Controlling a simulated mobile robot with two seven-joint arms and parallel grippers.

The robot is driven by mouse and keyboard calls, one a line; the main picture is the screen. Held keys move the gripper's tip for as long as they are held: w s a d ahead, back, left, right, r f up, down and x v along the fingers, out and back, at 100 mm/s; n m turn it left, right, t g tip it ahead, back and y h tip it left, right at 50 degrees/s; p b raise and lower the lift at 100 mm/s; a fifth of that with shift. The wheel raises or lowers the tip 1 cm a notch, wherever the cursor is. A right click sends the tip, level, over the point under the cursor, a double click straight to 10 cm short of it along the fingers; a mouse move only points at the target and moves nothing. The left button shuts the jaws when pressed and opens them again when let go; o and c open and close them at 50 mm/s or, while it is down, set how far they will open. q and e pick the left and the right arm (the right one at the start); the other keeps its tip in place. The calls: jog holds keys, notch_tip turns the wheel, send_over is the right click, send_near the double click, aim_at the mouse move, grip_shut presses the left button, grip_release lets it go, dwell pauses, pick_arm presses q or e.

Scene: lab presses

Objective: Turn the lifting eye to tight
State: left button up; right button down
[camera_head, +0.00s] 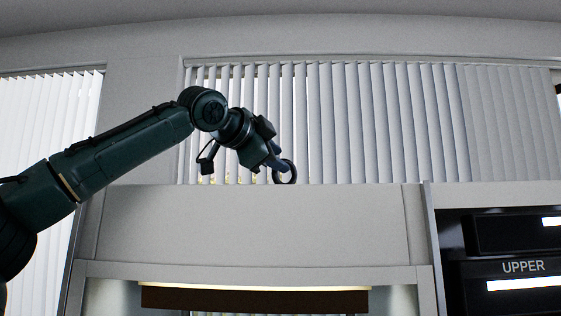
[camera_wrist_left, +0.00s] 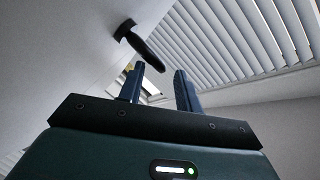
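The lifting eye (camera_head: 287,178) is a dark ring at the top edge of the pale press housing (camera_head: 250,222). In the left wrist view the eye (camera_wrist_left: 142,47) shows nearly edge-on, its dark base against the pale surface. My left gripper (camera_head: 277,163) reaches down to the ring from the upper left. In the wrist view its two blue fingers (camera_wrist_left: 160,70) stand apart, and the ring's near end lies at the gap between their tips. The fingers do not look closed on it; whether one touches it I cannot tell. My right gripper is not in view.
A black panel marked UPPER (camera_head: 523,267) with lit displays stands at the right. Vertical blinds (camera_head: 380,120) cover the window behind the press. A brown plate (camera_head: 255,298) shows in the press opening below. The space above the housing right of the eye is clear.

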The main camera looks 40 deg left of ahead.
pick_arm(q)
jog(key=b+v, duration=0.1)
jog(key=v, duration=1)
jog(key=shift+a, duration=0.1)
